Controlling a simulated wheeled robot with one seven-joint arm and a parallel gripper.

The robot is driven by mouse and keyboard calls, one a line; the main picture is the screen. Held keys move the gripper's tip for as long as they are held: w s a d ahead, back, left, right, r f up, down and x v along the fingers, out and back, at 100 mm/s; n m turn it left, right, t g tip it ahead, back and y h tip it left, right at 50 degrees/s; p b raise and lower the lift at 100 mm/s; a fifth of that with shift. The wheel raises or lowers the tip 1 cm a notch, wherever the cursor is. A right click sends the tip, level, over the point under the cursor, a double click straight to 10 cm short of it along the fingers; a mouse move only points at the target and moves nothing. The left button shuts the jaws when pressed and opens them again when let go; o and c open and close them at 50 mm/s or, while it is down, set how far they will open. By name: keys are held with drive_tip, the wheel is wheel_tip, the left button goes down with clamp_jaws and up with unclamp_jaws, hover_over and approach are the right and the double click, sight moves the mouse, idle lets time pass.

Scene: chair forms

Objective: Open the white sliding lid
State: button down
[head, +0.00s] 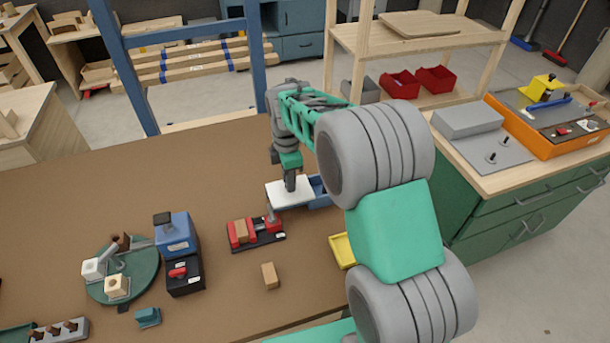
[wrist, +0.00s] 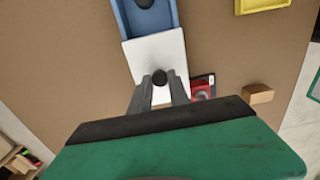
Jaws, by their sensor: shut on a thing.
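The white sliding lid (head: 277,196) is a flat plate on the brown table, partly off its blue box (head: 320,193). In the wrist view the lid (wrist: 150,50) extends from the end of the blue box (wrist: 168,14), and part of the box's inside shows uncovered, with a dark thing (wrist: 145,3) in it. My gripper (head: 290,184) points down over the lid. In the wrist view my gripper (wrist: 161,77) has one finger on each side of the lid's round black knob (wrist: 159,76) and is shut on it. My arm hides the box's right part in the head view.
A red fixture (head: 243,233) with a wooden block stands just in front of the lid. A loose wooden block (head: 270,276) and a yellow tray (head: 341,250) lie nearer the front. A blue and black machine (head: 177,248) stands left. Table left of the lid is clear.

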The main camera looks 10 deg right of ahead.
drive_tip(key=c, duration=1.2)
unclamp_jaws()
drive_tip(key=shift+d, duration=0.1)
drive_tip(key=shift+c, duration=0.2)
wheel_tip(320, 180, up, 8)
drive_tip(key=shift+f+b, duration=0.1)
drive_tip(key=shift+b, duration=0.3)
drive_tip(key=s+d+m+t, duration=0.1)
drive_tip(key=s+d+m, duration=0.1)
drive_tip(key=s+m, duration=0.7)
drive_tip(key=s+d+m+t, duration=0.2)
drive_tip(key=s+m, duration=0.7)
drive_tip(key=s, duration=0.3)
drive_tip(key=shift+r+m, duration=0.3)
drive_tip(key=shift+m, duration=0.1)
